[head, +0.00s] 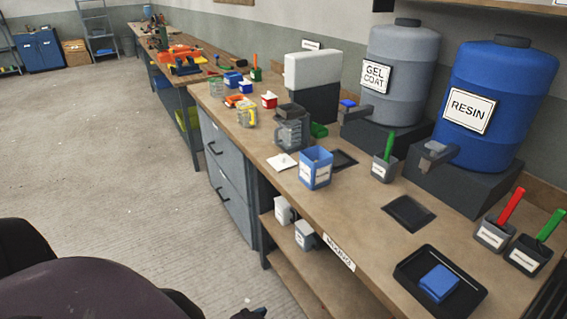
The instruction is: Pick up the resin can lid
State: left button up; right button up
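A small flat white square piece with a little knob (282,161) lies on the bench by its front edge; it looks like a lid, but no label on it can be read. Just right of it stands a blue square can (316,169) with a white label too small to read; its top looks open. A flat blue block (438,283) lies in a black tray (412,270) at the near end; I cannot tell whether it is a lid. Neither gripper can be made out. A small dark piece at the bottom edge is too cut off to identify.
A blue RESIN drum (497,105) and a grey GEL COAT drum (397,70) stand along the wall. Grey jugs (290,133) and a grey pot with a green handle (384,168) are near the can. Drawers (225,178) front the bench. The floor (100,140) on the left is clear.

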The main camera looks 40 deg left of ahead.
aim_at(280, 162)
jog(key=i+j, duration=0.15)
jog(key=j, duration=0.3)
jog(key=i+j+z, duration=0.15)
jog(key=j, duration=0.25)
jog(key=i+j, duration=0.1)
jog(key=j, duration=0.35)
jog(key=i+j+z, duration=0.15)
jog(key=j, duration=0.75)
jog(key=i+z, duration=0.05)
